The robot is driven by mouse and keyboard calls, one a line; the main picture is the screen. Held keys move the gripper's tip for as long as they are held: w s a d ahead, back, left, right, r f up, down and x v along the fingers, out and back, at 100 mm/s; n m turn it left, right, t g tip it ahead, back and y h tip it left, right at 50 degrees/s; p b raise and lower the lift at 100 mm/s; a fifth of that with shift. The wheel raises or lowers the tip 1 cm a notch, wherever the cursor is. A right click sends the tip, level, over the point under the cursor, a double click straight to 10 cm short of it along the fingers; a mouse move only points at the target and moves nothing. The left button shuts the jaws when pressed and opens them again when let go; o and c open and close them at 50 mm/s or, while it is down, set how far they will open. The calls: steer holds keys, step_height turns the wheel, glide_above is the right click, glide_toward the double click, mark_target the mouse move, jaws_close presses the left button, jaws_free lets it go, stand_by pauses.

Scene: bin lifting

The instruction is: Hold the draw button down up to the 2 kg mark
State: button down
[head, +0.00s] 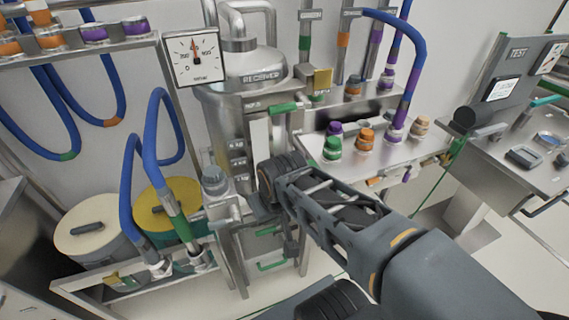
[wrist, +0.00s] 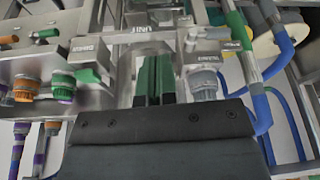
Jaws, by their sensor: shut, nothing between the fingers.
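The receiver (head: 243,90) is a steel vessel in the middle of the head view. Small kg labels (head: 238,163) run down its front beside a pale upright strip (head: 260,140); their figures are hard to read, and I cannot make out a fill level. My gripper (head: 262,208) is low in front of the receiver, right of a grey capped fitting (head: 214,182). In the wrist view its two dark green fingers (wrist: 155,82) lie side by side, shut and empty, pointing at a steel unit. I cannot make out the draw button; the gripper may hide it.
A round-needle gauge (head: 195,58) is at upper left. Blue hoses (head: 128,185) and two lidded drums (head: 95,228) stand left. A steel shelf (head: 385,155) with coloured caps is right of the receiver. A bench with a TEST panel (head: 518,75) is far right.

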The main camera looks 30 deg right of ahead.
steer(key=shift+a, duration=0.15)
step_height(320, 180, up, 2)
steer(key=m+p, duration=0.1)
steer(key=p, duration=0.1)
glide_above(310, 161)
steer(key=s+a, duration=0.2)
steer(key=s, duration=0.4)
steer(key=shift+w, duration=0.25)
steer(key=shift+a+f, duration=0.1)
steer(key=x, duration=0.9)
steer(key=shift+d+f+p, duration=0.2)
steer(key=shift+f+p, duration=0.15)
steer(key=shift+f, duration=0.1)
